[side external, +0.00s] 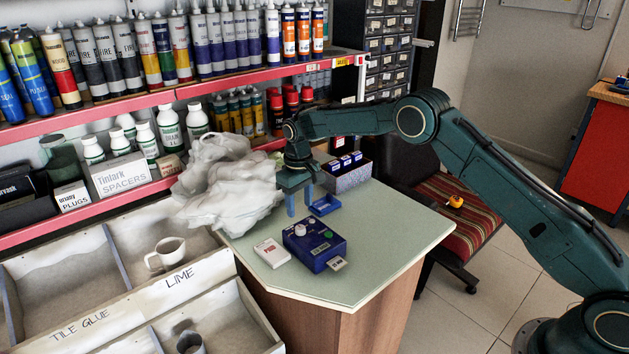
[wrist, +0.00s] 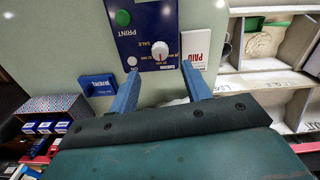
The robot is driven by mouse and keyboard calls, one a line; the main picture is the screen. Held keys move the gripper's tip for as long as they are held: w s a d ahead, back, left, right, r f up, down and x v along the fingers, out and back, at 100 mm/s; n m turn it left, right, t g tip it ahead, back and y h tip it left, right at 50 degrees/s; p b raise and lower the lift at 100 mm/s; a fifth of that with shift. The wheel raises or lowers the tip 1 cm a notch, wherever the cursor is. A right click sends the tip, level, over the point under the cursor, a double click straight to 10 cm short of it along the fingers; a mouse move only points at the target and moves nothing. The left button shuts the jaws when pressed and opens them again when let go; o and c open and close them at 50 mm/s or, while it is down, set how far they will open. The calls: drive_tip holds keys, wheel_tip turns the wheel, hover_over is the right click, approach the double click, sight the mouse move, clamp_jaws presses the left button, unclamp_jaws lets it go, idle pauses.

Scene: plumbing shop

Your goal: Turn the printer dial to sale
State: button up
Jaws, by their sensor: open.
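The printer (side external: 318,252) is a dark blue box on the pale green counter, with a white dial (side external: 300,229), a green button and a paper label at its front edge. In the wrist view the printer (wrist: 146,32) shows its top, with PRINT by the green button (wrist: 123,18) and SALE printed beside the dial (wrist: 161,50). Lettering rings the dial; I cannot tell which word it points to. My gripper (side external: 300,202) is above the counter behind the printer, fingers pointing down. In the wrist view my gripper (wrist: 160,72) is open and empty, its fingertips apart just short of the dial.
A white PAID box (side external: 272,252) lies close to the printer's left. A white plastic bag (side external: 230,185) bulges at the counter's left edge. The counter's front right is clear.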

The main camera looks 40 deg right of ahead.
sight(300, 227)
drive_tip(key=shift+f, duration=3.55)
drive_tip(key=c, duration=1)
